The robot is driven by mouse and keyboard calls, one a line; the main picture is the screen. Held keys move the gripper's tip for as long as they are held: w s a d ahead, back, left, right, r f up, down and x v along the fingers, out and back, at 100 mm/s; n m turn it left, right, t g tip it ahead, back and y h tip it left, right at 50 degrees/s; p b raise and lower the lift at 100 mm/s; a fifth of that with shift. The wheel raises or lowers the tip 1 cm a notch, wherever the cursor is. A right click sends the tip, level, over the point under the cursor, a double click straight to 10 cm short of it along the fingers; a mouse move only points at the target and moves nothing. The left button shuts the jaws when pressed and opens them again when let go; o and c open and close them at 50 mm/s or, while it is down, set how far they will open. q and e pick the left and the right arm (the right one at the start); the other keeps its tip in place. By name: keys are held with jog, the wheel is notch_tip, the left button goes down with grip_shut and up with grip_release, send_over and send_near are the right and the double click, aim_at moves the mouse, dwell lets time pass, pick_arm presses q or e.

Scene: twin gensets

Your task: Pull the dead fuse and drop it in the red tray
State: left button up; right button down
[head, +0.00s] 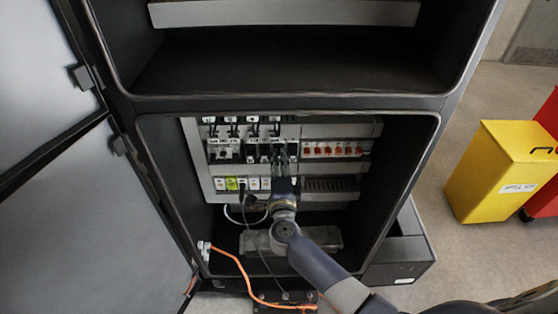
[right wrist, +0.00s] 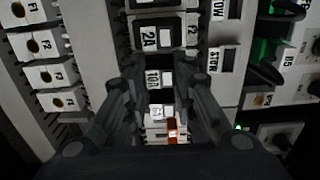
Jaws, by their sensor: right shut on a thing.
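My right gripper (head: 286,168) reaches into the lower bay of the open cabinet, at the panel's row of dark fuse holders. In the right wrist view its two dark fingers (right wrist: 158,88) are closed around a fuse with a white label that seems to read 10A (right wrist: 153,78). I cannot tell whether this fuse is still seated in its holder. A larger dark block marked 2A (right wrist: 152,40) sits just above it. In the head view my gripper hides the fuse. My left gripper is not in view. I cannot make out a red tray.
The cabinet door (head: 90,215) stands open on the left. Red switches (head: 335,150) are right of the gripper. An orange cable (head: 238,266) hangs over the bay's lower edge. A yellow bin (head: 490,172) and a red container (head: 547,205) stand on the floor at right.

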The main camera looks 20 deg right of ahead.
jog(key=shift+s+a+f, duration=0.1)
jog(key=shift+s, duration=0.05)
jog(key=shift+s, duration=0.4)
jog(key=shift+s+a, duration=0.1)
jog(key=shift+s, duration=0.05)
jog(key=shift+s+p, duration=0.1)
jog(key=shift+p, duration=0.2)
jog(key=shift+p+v, duration=0.75)
jog(key=shift+v, duration=2.15)
jog(key=shift+a, duration=0.15)
